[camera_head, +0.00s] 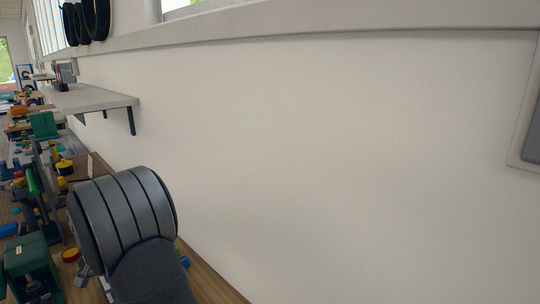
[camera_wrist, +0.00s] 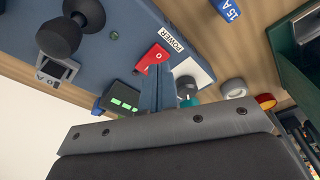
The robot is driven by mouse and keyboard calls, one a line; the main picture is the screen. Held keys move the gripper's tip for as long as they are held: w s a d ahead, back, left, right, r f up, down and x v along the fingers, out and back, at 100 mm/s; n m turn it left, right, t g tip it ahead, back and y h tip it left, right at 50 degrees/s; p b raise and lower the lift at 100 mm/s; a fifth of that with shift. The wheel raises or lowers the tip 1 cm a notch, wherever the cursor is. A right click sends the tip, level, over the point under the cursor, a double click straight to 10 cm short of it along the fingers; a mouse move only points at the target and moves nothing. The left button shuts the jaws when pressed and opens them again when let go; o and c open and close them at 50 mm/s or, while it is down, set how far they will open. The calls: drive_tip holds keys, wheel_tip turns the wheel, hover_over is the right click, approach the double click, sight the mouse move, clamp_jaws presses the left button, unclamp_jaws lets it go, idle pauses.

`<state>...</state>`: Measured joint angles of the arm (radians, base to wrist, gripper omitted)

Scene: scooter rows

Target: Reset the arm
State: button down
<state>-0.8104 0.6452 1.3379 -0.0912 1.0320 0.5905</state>
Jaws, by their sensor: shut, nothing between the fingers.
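My gripper (camera_wrist: 158,75) shows in the wrist view. Its two slim fingers are together with nothing between them. They point toward a blue panel (camera_wrist: 120,45) with a red rocker switch (camera_wrist: 151,58) beside a POWER label (camera_wrist: 171,40). The fingertips overlap the switch's lower edge in the picture; I cannot tell whether they touch it. In the head view, my dark ribbed arm (camera_head: 125,215) reaches over the bench at lower left and my fingers are hidden.
In the wrist view, a black knob (camera_wrist: 60,38), a green-lit display (camera_wrist: 125,103) and a grey ring (camera_wrist: 234,88) lie near the fingers. In the head view, a green machine (camera_head: 32,265), a wall shelf (camera_head: 90,98) and a bare wall (camera_head: 330,150) surround the arm.

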drive_tip(key=s+r+n, duration=0.1)
drive_tip(key=r+n, duration=0.2)
drive_tip(key=r, duration=0.3)
drive_tip(key=s+d+r+n+t, duration=0.1)
drive_tip(key=s+r+n, duration=0.1)
drive_tip(key=r, duration=0.4)
drive_tip(key=shift+d+n, duration=0.15)
drive_tip(key=shift+n, duration=0.45)
drive_tip(key=shift+s+r, duration=0.1)
drive_tip(key=shift+s, duration=0.05)
